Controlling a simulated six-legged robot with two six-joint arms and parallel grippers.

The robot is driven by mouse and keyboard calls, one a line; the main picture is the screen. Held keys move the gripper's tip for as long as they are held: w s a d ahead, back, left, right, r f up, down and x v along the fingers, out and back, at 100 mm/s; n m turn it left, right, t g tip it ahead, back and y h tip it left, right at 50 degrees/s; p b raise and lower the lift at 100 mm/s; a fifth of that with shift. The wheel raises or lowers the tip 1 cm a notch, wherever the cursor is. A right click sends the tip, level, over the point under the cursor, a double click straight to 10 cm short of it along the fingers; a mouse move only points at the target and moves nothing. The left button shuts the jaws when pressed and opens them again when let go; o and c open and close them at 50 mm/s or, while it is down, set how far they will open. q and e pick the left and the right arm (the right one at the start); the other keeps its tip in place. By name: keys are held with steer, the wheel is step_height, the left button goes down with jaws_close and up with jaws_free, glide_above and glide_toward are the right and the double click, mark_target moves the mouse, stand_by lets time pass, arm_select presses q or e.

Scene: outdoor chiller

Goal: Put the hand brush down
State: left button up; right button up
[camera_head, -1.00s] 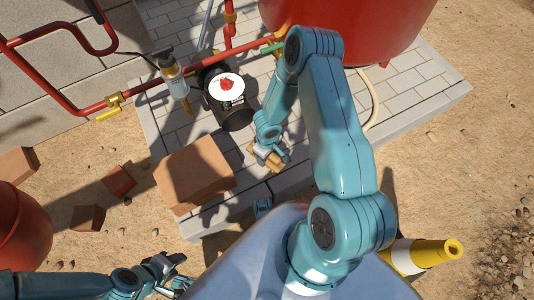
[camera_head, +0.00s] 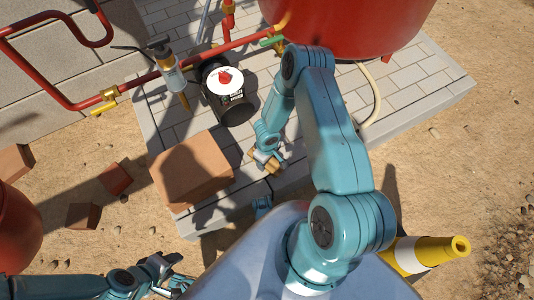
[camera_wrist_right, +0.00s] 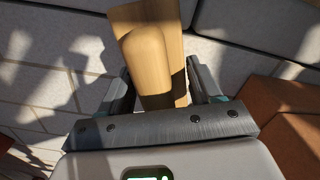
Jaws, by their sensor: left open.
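The hand brush (camera_head: 266,162), of pale wood, is at my right gripper (camera_head: 264,153) over the front of the paved slab. In the right wrist view its wooden body (camera_wrist_right: 150,60) sits between the two fingers of the right gripper (camera_wrist_right: 165,85), which appear shut on it. Its bristles do not show, and I cannot tell whether it touches the slab. My left gripper (camera_head: 178,275) is open and empty at the bottom left, above the sandy ground.
A brown block (camera_head: 192,172) stands left of the brush. A black pump (camera_head: 228,95) with a white top, red pipes (camera_head: 135,83) and a red tank (camera_head: 350,25) are behind. A yellow-and-white cone (camera_head: 430,252) lies at right. Paving right of my right arm is partly clear.

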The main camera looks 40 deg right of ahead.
steer(key=shift+o, duration=1.2)
steer(key=shift+r+p, duration=0.3)
steer(key=shift+p, duration=0.05)
step_height(320, 180, up, 12)
steer(key=p, duration=0.4)
steer(key=shift+f, duration=0.1)
steer(key=s+a+r+m+y, duration=0.1)
steer(key=s+a+r, duration=0.1)
steer(key=a, duration=0.4)
steer(key=s+a+r+m+y, duration=0.1)
steer(key=s+a+r, duration=0.1)
steer(key=s+a, duration=0.2)
steer(key=s+a+r+m+y, duration=0.1)
steer(key=s+a+r+y, duration=0.1)
steer(key=a, duration=0.8)
steer(key=shift+s, duration=0.4)
steer(key=shift+a, duration=0.1)
